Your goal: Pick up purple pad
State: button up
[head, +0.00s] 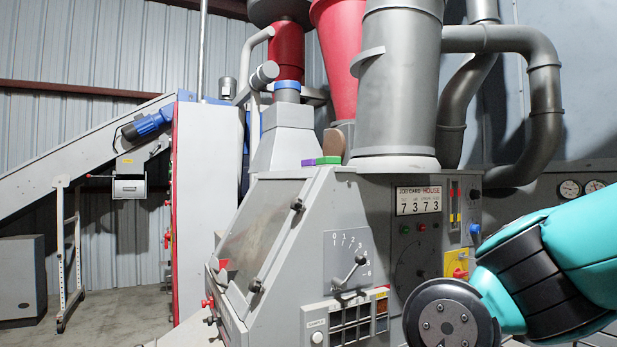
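The purple pad (308,162) is small and flat and lies on the top ledge of the grey machine (300,235), near its left front edge. A green pad (328,160) is right beside it on the right, on the same ledge. My gripper's fingers are not in view. Only part of my teal and black arm shows at the lower right, apart from the pads.
A grey cylinder (398,85) and a red cone (340,60) rise behind and right of the pads. A lever (350,272) sticks out from the machine's front panel. A conveyor (75,165) slopes at the left. Open floor (120,315) shows at the lower left.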

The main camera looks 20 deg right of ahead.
aim_at(307, 163)
jog(key=u, duration=0.7)
jog(key=i, duration=1.25)
jog(key=z, duration=0.25)
